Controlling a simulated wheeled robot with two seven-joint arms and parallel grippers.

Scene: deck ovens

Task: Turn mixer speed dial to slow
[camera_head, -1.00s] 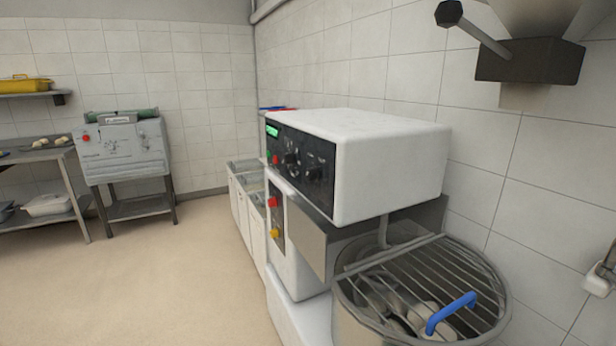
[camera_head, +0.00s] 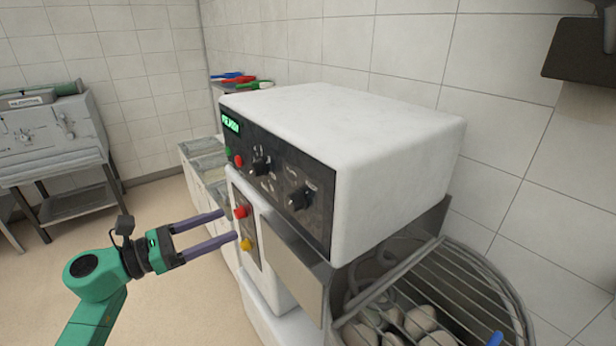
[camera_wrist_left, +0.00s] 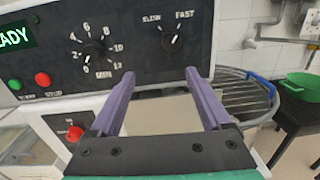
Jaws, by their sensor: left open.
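The mixer's black control panel (camera_head: 280,170) faces left on the white mixer head. The speed dial (camera_head: 302,197) is the dark knob at the panel's right end. In the left wrist view the speed dial (camera_wrist_left: 171,43) sits below the SLOW and FAST marks, and its pointer seems to lean up toward FAST. My left gripper (camera_head: 229,225) is open and empty, lower and left of the dial, apart from it. In the left wrist view its two purple fingers (camera_wrist_left: 160,76) point toward the panel, with the dial above the gap between them. My right gripper is not in view.
The timer dial (camera_head: 261,166) is left of the speed dial, beside a red button (camera_head: 238,160). The wire bowl guard (camera_head: 450,290) is at the lower right. The floor at left is clear.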

